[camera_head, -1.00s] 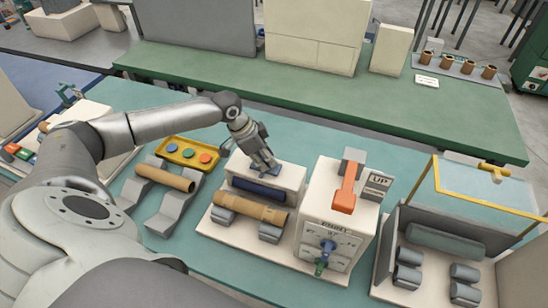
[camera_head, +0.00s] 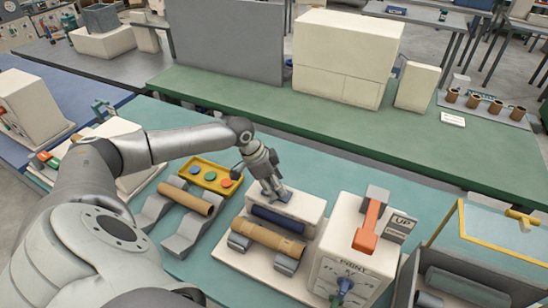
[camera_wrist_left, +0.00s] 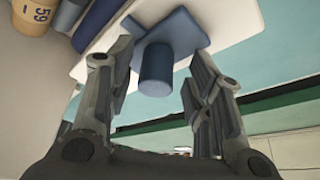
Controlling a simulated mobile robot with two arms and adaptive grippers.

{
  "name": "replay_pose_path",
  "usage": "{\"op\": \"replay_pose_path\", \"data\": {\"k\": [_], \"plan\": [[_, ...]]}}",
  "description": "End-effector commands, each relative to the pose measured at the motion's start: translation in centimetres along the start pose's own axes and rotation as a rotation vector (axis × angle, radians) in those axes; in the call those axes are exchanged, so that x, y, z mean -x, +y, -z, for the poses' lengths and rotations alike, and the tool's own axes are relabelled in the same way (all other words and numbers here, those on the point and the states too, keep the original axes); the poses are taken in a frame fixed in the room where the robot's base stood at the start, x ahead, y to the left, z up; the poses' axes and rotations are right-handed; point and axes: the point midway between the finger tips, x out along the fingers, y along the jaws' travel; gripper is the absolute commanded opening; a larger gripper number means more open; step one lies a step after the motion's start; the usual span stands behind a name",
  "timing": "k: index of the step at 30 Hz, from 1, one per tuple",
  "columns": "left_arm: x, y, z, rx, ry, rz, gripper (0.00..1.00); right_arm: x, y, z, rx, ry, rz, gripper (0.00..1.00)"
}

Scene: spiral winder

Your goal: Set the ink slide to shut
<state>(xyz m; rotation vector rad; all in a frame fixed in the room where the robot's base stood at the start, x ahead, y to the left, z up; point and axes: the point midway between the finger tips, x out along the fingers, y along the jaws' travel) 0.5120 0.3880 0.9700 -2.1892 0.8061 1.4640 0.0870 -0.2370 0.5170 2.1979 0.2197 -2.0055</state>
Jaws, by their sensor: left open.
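The ink slide appears to be the blue plate with a round blue knob (camera_wrist_left: 155,68) in the left wrist view. It sits on top of the cream block (camera_head: 312,210), with little of it showing under my fingers in the head view. My left gripper (camera_head: 283,194) points down at it. In the left wrist view the left gripper (camera_wrist_left: 158,85) is open, one finger on each side of the knob, with gaps visible; it does not look gripped. A dark blue roller (camera_head: 278,219) lies along the block's front. My right gripper is not in view.
A brown tube (camera_head: 268,240) rests on grey cradles before the block. A cream machine with an orange lever (camera_head: 368,225) and UP sign stands close right. A yellow tray (camera_head: 210,172) and another tube (camera_head: 186,198) lie left. A yellow-framed guard (camera_head: 490,238) is far right.

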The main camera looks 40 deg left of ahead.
Motion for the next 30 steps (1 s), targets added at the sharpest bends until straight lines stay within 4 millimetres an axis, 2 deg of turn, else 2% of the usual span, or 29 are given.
{"op": "replay_pose_path", "data": {"k": [5, 12, 18, 24, 30], "plan": [[1.9, -0.1, -0.1, 0.000, -0.001, 0.004, 0.47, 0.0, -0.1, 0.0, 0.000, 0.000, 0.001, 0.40], [7.1, -0.2, -0.2, 0.000, -0.002, 0.004, 0.47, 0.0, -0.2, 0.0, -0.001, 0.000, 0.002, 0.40], [10.5, -0.2, -0.2, 0.001, -0.002, 0.004, 0.47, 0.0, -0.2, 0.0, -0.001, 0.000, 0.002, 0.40], [11.9, -0.1, -0.2, 0.001, -0.001, 0.002, 0.47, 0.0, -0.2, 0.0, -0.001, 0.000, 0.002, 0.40], [12.0, -0.1, -0.2, 0.001, -0.001, 0.001, 0.47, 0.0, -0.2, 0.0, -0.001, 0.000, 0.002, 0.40]]}}
